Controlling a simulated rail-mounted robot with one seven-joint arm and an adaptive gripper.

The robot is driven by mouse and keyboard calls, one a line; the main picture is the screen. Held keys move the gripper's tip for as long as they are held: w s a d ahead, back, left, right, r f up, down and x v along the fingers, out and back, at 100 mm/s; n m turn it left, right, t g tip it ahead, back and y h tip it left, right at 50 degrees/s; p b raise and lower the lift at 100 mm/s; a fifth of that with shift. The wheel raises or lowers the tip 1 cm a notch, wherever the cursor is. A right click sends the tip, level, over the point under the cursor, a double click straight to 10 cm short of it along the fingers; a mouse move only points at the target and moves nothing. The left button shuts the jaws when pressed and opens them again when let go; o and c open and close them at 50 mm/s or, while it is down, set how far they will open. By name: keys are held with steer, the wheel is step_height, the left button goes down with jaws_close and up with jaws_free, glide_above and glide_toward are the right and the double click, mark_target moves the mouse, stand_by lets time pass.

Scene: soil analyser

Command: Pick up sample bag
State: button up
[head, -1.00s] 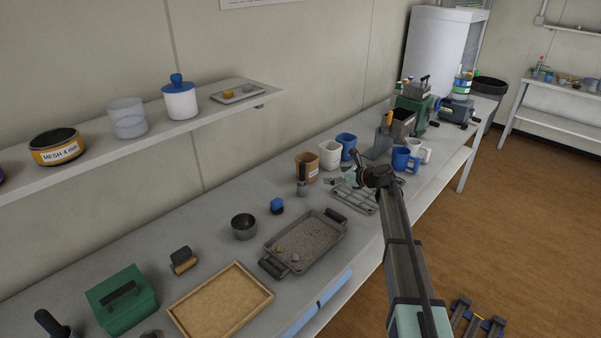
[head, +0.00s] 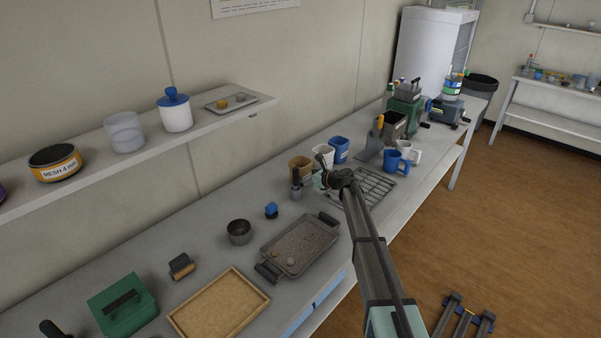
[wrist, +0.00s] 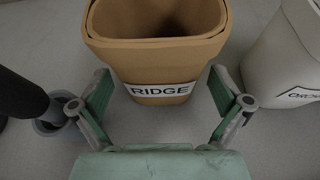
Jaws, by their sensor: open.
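A brown sample bag (head: 301,163) with an open top stands upright on the bench. In the wrist view the brown bag (wrist: 158,60) fills the upper middle and its label reads "RIDGE". My gripper (wrist: 160,88) is open, with one green-padded finger on each side of the bag's lower front. I cannot tell whether the fingers touch it. In the head view my gripper (head: 319,180) is beside the bag, on its right. A white bag (wrist: 290,55) with a partly cut-off label stands to the right; it also shows in the head view (head: 323,154).
A dark-handled tool (head: 296,186) stands close in front of the brown bag; its dark shape (wrist: 20,92) is at the wrist view's left edge. A blue container (head: 340,149), a wire rack (head: 376,186) and a grey tray (head: 326,239) are nearby.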

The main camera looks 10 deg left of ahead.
steer(key=shift+p+x, duration=0.4)
steer(key=shift+x, duration=1.1)
steer(key=c, duration=1.2)
steer(key=shift+r, duration=0.15)
